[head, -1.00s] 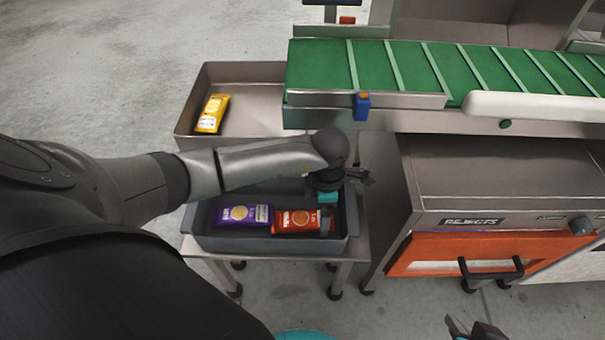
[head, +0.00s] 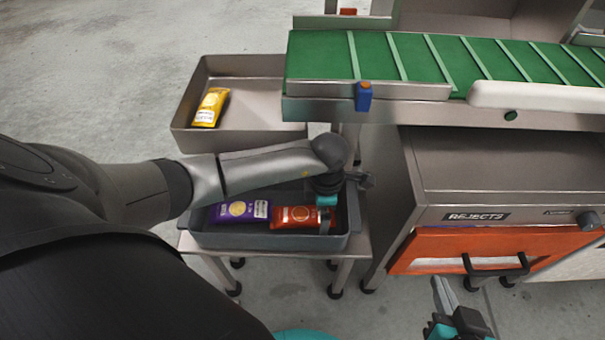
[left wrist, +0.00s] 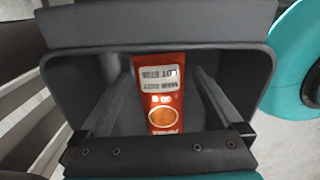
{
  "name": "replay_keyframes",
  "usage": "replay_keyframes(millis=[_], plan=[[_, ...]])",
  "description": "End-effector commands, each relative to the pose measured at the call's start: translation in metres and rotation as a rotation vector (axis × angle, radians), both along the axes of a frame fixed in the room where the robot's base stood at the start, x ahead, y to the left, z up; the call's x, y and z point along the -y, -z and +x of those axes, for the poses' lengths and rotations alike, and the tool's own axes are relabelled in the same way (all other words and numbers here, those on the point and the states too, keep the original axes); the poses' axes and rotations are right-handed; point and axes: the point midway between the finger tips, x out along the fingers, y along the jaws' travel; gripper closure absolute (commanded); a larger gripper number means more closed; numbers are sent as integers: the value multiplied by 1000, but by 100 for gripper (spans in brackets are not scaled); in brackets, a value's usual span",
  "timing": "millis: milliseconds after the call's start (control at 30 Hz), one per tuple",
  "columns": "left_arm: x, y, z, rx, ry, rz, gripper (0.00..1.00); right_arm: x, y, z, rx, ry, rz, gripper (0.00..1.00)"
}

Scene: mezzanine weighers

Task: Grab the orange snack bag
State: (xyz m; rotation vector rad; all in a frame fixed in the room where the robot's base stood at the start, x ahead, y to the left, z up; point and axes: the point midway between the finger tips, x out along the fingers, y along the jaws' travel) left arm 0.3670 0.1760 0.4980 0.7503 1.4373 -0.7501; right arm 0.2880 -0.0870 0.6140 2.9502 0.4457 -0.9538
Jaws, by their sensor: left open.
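The orange snack bag (head: 292,216) lies in the dark grey tray (head: 215,240), to the right of a purple bag (head: 240,211). My left gripper (head: 328,218) is down in the tray at the orange bag's right end and partly hides that end. In the left wrist view, the orange bag (left wrist: 160,118) shows between the two fingers of the open left gripper (left wrist: 163,78), with a gap on each side. My right gripper (head: 450,302) is at the lower right, away from the tray; whether its fingers are apart is unclear.
A metal tray (head: 255,120) with a yellow bag (head: 210,107) stands behind. A green conveyor (head: 425,58) is at the upper right. The rejects cabinet (head: 470,180), with an orange front, stands right of the small table (head: 345,255). The tray walls surround my left gripper.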

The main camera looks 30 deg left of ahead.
Motion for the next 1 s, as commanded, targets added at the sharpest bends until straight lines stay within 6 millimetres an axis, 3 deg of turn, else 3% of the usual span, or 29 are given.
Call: replay_keyframes(millis=[67, 733, 1000], plan=[[0, 0, 0, 0, 0, 0, 6, 0, 0, 0, -1, 0, 0, 100], [0, 0, 0, 0, 0, 0, 81, 0, 0, 0, -2, 0, -2, 100], [0, -1, 0, 0, 0, 0, 81, 1, 1, -1, -5, 1, -4, 100]])
